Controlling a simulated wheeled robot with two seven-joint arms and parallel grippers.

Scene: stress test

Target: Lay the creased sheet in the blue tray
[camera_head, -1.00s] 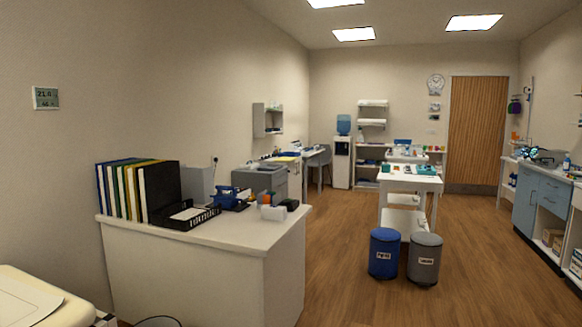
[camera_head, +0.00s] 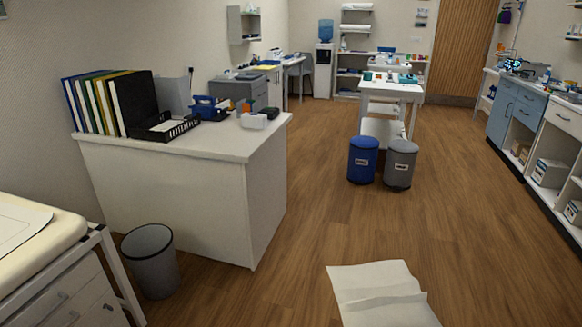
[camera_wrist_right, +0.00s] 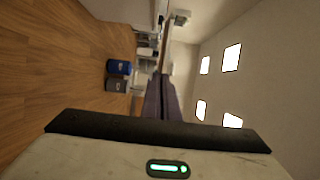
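The creased sheet (camera_head: 375,282) lies on the wooden floor at the bottom of the head view, white, with a raised fold across it. Its near edge is cut off by the frame. I cannot clearly make out a blue tray; a small blue item (camera_head: 387,50) shows at the far back, too small to identify. My right gripper (camera_wrist_right: 163,82) shows in the right wrist view with its dark fingers together, nothing visible between them, away from the sheet. My left gripper is in no view.
A white desk (camera_head: 165,150) with binders, a black letter tray and a blue caddy (camera_head: 209,107) stands left. A grey waste bin (camera_head: 151,262) is beside it. A blue bin (camera_head: 363,160) and a grey bin (camera_head: 400,164) stand before a white cart (camera_head: 390,91). Floor around the sheet is clear.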

